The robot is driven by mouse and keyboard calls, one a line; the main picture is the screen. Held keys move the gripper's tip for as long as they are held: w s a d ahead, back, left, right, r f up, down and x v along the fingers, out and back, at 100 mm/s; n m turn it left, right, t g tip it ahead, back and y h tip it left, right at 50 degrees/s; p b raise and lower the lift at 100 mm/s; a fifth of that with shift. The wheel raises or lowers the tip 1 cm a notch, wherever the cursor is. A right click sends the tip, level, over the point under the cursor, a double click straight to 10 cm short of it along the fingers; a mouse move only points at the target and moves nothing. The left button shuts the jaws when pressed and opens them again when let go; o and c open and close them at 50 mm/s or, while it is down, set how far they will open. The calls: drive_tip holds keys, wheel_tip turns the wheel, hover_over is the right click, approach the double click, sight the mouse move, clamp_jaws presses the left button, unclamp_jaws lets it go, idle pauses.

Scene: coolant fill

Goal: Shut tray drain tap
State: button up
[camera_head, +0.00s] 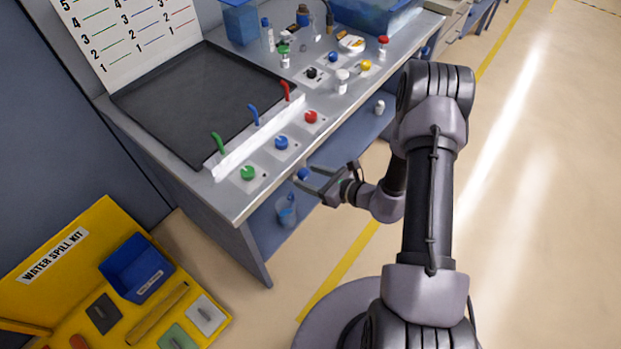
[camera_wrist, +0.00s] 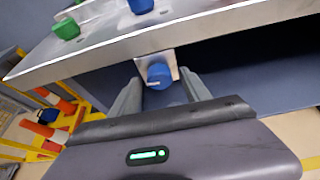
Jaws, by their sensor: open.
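A blue round tap (camera_head: 303,173) sits under the front edge of the bench; I take it as the tray drain tap. In the wrist view the blue tap (camera_wrist: 159,75) is on a pale plate, with a white mark pointing left. My gripper (camera_head: 318,178) is open and faces the tap from the right in the head view. In the wrist view the tap lies between the two fingers, with gaps on both sides. Whether the fingertips reach around it, I cannot tell. A clear jug (camera_head: 286,211) with a blue part stands below the tap.
Green (camera_head: 247,173), blue (camera_head: 281,142) and red (camera_head: 311,116) knobs sit on the bench top above, beside a dark tray (camera_head: 190,100). The bench's metal edge runs just above my gripper. A yellow spill kit (camera_head: 65,265) is at lower left. Floor to the right is clear.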

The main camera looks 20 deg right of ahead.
drive_tip(key=shift+c, duration=0.3)
clamp_jaws()
drive_tip(key=shift+m, duration=0.3)
drive_tip(key=shift+d+m+g+y+p, duration=0.1)
drive_tip(key=shift+m+g+y+p, duration=0.35)
drive_tip(key=shift+m+y, duration=0.5)
drive_tip(key=m, duration=0.1)
drive_tip(key=m+y, duration=0.1)
drive_tip(key=shift+w+f+m+g+y+b, duration=0.1)
drive_tip(key=shift+f+m+g+y+b, duration=0.15)
drive_tip(key=shift+m+g+b, duration=0.1)
drive_tip(key=m+y+b, duration=0.1)
drive_tip(key=m, duration=0.2)
drive_tip(key=shift+d+f+y+b, duration=0.1)
drive_tip(key=shift+y+b, duration=0.2)
drive_tip(key=shift+m+y+b, duration=0.5)
drive_tip(key=shift+m+y, duration=0.1)
drive_tip(key=shift+m, duration=0.5)
